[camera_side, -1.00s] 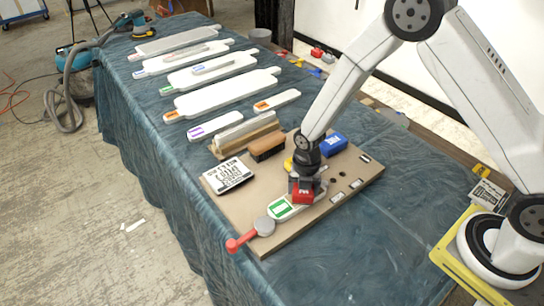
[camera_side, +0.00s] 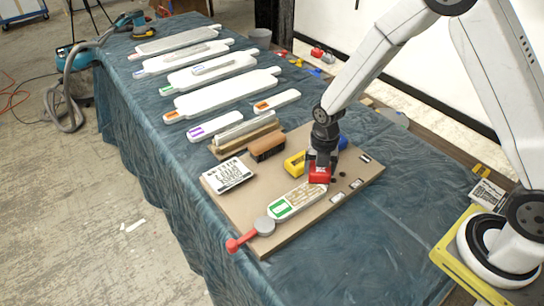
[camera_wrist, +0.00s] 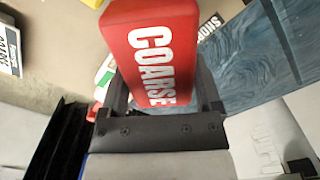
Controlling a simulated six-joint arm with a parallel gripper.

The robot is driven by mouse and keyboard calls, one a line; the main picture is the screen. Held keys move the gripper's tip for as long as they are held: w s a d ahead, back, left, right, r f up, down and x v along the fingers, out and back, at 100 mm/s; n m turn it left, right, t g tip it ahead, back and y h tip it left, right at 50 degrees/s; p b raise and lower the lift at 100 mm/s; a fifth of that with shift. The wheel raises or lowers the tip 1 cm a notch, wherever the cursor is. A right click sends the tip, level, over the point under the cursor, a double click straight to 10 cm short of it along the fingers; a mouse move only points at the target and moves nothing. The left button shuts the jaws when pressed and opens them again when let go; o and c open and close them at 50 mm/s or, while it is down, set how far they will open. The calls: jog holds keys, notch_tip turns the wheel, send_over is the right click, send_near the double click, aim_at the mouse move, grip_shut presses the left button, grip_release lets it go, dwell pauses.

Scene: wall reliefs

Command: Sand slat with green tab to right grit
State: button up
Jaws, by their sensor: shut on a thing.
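The slat with the green tab (camera_side: 304,194) lies on the tan board, its green-marked end (camera_side: 281,208) toward the front beside a grey disc. Its pale face shows brownish patches. My gripper (camera_side: 322,166) is shut on a red block (camera_side: 319,175), which reads COARSE in the wrist view (camera_wrist: 152,45). The block is at the far end of the slat; whether it touches the slat I cannot tell. A yellow block (camera_side: 294,164) sits left of my gripper, and a blue block (camera_side: 343,142) is partly hidden behind it.
The board (camera_side: 225,197) also carries a printed card (camera_side: 230,175), a brown block (camera_side: 267,147) and a red-handled clamp (camera_side: 240,243) at the front. Several other slats (camera_side: 222,93) lie further back on the blue cloth. The cloth right of the board (camera_side: 390,225) is clear.

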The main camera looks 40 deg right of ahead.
jog(key=shift+r, duration=1.75)
